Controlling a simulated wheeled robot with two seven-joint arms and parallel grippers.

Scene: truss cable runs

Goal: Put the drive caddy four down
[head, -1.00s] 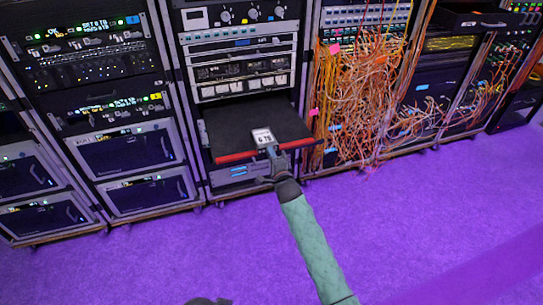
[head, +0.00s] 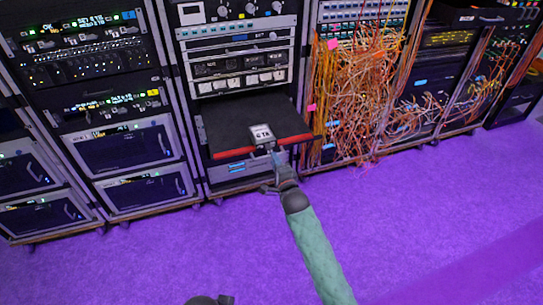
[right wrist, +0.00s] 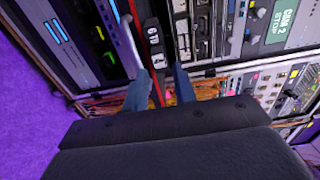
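The drive caddy (head: 262,134), a small dark block with a white 6 TB label, lies near the front edge of the pulled-out black shelf (head: 238,128), which has a red front lip. My right gripper (head: 273,153) is just in front of that edge, below the caddy in the picture. In the right wrist view the two fingers of this gripper (right wrist: 163,75) stand apart. The caddy (right wrist: 153,34) shows just beyond the fingertips, and the gap between the fingers looks empty. My left gripper cannot be made out.
Equipment racks (head: 125,150) stand to the left of the shelf. A rack with tangled orange cables (head: 355,95) stands close on its right. The purple floor (head: 430,220) in front is clear. A small dark shape at the bottom edge is too cut off to identify.

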